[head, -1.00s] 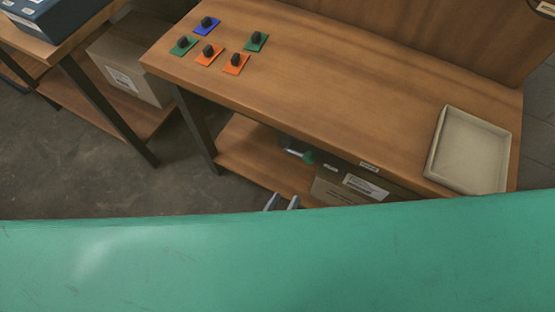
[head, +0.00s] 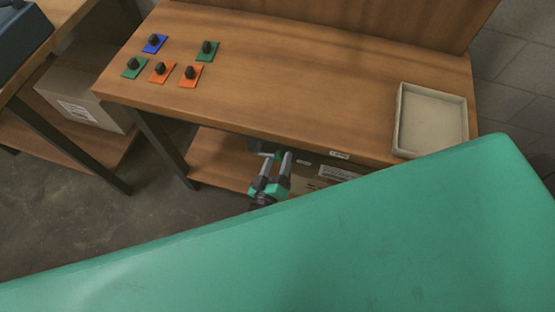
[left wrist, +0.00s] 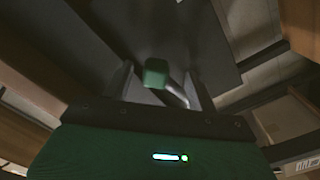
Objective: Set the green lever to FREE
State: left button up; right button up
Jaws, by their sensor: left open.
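The green lever shows in the left wrist view as a green end block (left wrist: 156,72) on a shiny metal rod, under a dark surface. In the head view a bit of its green (head: 278,154) shows below the workbench's front edge, by my gripper's tips. My left gripper (head: 276,160) is open and reaches up toward the bench's underside. In the left wrist view its two fingers (left wrist: 162,82) stand on either side of the lever with gaps, not closed on it. No FREE marking is readable. My right gripper is not in view.
The wooden workbench (head: 300,90) carries several dark knobs on coloured plates at left and an empty beige tray (head: 431,122) at right. Its lower shelf (head: 222,160) and a cardboard box (head: 322,172) are close to my gripper. My own teal body part covers the lower head view.

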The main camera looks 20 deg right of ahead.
pick_arm(q)
jog(key=shift+w+d, duration=0.15)
jog(key=shift+w, duration=0.1)
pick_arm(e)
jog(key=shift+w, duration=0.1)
pick_arm(q)
grip_shut()
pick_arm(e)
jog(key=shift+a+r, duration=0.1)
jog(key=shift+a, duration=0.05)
pick_arm(q)
jog(key=shift+w+r, duration=0.1)
